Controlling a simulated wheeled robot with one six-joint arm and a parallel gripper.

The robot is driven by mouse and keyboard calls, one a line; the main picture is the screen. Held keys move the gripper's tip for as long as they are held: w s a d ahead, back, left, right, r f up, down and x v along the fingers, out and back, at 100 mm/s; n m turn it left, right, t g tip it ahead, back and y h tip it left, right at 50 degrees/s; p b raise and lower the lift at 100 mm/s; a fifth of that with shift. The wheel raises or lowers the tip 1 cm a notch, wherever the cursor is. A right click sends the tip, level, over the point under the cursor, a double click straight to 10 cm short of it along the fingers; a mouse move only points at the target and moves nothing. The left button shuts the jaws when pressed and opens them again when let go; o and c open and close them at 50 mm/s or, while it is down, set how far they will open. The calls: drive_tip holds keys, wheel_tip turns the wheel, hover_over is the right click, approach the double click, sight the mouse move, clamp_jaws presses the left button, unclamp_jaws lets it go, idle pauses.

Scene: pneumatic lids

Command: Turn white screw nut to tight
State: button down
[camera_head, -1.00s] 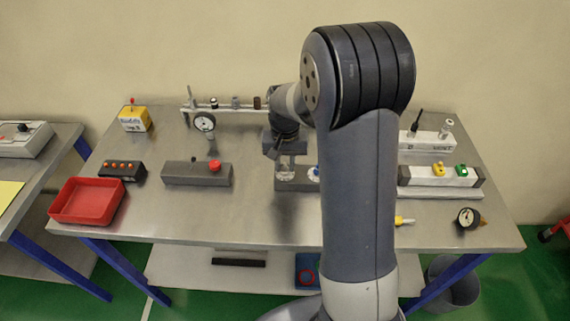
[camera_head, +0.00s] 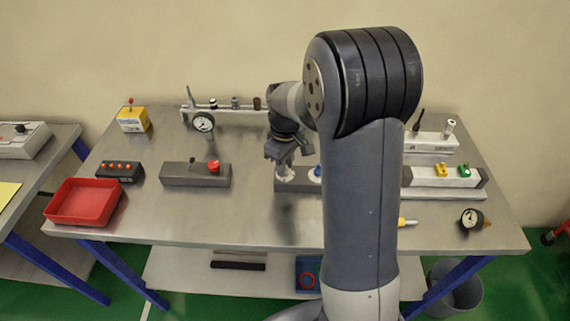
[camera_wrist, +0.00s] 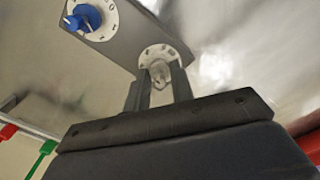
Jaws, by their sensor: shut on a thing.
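The white screw nut (camera_wrist: 160,72) sits on a round white marked dial plate (camera_wrist: 148,53) at the end of a grey block (camera_wrist: 120,38). In the wrist view my gripper (camera_wrist: 159,80) has one dark finger on each side of the nut and is shut on it. In the head view my gripper (camera_head: 285,164) is over the left end of the same block. Only a small whitish part of the nut's place (camera_head: 285,178) shows below it there. The exact turn of the nut is hard to read.
A blue knob (camera_wrist: 86,17) on its own white dial is close beside on the same block. My arm hides part of the table right of it. A grey block with a red button (camera_head: 213,165) and a red tray (camera_head: 84,202) are to the left.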

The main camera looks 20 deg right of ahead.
drive_tip(key=shift+r+n, duration=0.1)
drive_tip(key=shift+n, duration=1.7)
drive_tip(key=c, duration=1.2)
unclamp_jaws()
wheel_tip(320, 180, up, 11)
drive_tip(key=b, duration=0.1)
drive_tip(key=shift+f, duration=0.2)
